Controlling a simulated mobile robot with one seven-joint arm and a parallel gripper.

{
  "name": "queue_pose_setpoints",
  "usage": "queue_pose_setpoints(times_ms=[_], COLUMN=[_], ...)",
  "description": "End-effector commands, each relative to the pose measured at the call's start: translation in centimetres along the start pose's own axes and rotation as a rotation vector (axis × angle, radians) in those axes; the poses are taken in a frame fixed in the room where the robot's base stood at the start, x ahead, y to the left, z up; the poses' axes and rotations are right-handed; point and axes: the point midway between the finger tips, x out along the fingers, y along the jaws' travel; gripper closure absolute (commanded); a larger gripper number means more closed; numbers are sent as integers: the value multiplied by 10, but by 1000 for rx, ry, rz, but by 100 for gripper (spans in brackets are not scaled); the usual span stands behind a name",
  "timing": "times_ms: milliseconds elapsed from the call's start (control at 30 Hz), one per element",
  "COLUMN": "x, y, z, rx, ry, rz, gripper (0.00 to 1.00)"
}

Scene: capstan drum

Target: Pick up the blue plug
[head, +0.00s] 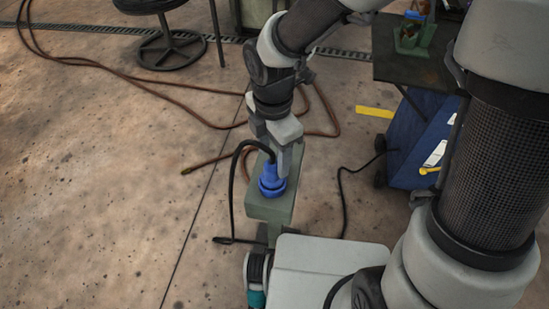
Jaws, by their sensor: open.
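The blue plug (271,182) stands on top of a narrow grey-green box (268,208) in the middle of the head view. A black cable rises from the plug's top and loops down to the left toward the floor. My gripper (281,165) points down at the plug's upper right side, very close to it. The jaws are open. One finger shows right beside the plug; the other is largely hidden. I cannot tell whether the fingers touch the plug.
A blue cabinet (412,150) and a dark-topped table (405,58) stand at the right. A round stool (170,50) is at the back left. A brown hose (110,75) lies across the floor. The floor at the left is largely clear.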

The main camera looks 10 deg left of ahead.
Motion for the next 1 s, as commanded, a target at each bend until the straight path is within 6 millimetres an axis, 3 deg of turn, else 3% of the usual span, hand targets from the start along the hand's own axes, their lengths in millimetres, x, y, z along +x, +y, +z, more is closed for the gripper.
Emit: queue_pose_setpoints(times_ms=[333,600,900,1000], x=[47,50,50,50], y=[5,5,5,6], z=[-1,0,0,0], rx=[-1,0,0,0], ry=[1,0,0,0], rz=[-3,0,-1,0], gripper=[46,46,95,96])
